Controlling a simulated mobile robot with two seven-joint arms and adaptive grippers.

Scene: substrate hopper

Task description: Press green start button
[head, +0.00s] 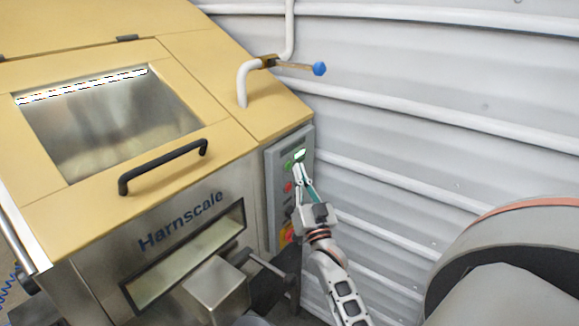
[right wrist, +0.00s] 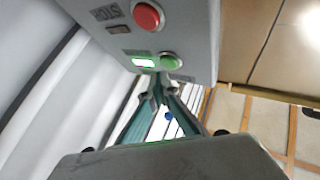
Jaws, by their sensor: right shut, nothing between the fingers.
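The grey control panel (head: 289,185) is on the right side of the hopper machine. The green start button (head: 288,163) is near its top, beside a lit green indicator (head: 299,154). In the right wrist view the round green button (right wrist: 170,61) shows next to the lit indicator (right wrist: 143,62). My right gripper (head: 299,170) is shut and empty, with its tips close in front of the panel by the green button. In the right wrist view the fingertips (right wrist: 163,84) are just below the button; I cannot tell if they touch it. My left gripper is not in view.
A red button (right wrist: 148,16) sits near the green one on the panel. A red and yellow control (head: 286,234) is lower down. A white pipe with a blue-knobbed lever (head: 319,69) is above. The corrugated wall (head: 420,130) stands close behind. A round drum (head: 520,250) is at right.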

